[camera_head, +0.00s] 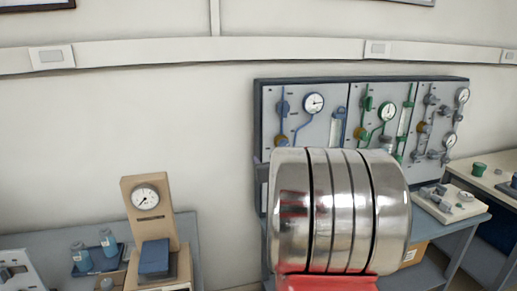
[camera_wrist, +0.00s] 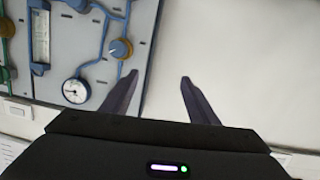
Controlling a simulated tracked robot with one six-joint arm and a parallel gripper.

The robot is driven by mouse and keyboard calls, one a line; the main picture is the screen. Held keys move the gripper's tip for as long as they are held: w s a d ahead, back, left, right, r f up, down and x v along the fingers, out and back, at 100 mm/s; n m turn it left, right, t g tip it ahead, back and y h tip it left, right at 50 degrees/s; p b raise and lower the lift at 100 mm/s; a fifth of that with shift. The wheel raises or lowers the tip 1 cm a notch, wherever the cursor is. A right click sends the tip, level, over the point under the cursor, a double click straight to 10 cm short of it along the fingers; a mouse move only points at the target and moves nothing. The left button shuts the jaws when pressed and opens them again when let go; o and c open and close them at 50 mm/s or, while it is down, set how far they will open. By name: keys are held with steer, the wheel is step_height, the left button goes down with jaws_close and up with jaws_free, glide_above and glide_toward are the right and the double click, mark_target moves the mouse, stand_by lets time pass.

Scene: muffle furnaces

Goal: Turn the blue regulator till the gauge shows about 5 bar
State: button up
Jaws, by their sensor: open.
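The panel's left section has blue piping and a round white gauge (camera_head: 314,103) with a dark needle; its reading is too small to make out. The wrist view looks upside down; there the regulator knob (camera_wrist: 121,48) is up and right of the gauge (camera_wrist: 75,91). My gripper (camera_wrist: 158,80) is open and empty. Its left fingertip is just below and right of the knob in the picture, apparently not touching; the distance is unclear. In the head view my arm hides the gripper.
Further panel sections with green piping (camera_head: 388,111) and grey piping (camera_head: 462,96) are on the right. A tan stand with a dial (camera_head: 145,197) is on the left bench. A blue table (camera_head: 470,217) stands below the panel.

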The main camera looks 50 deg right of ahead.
steer(key=t, duration=0.2)
glide_toward(284, 145)
steer(key=s+a+f, duration=0.1)
steer(key=s+a, duration=0.1)
steer(key=s, duration=0.3)
steer(key=shift+w, duration=0.2)
steer(key=shift+w, duration=0.1)
steer(key=x, duration=1.3)
steer(key=shift+w+d, duration=0.2)
steer(key=shift+w, duration=0.05)
steer(key=shift+r, duration=0.15)
steer(key=shift+c, duration=0.5)
steer(key=c, duration=0.9)
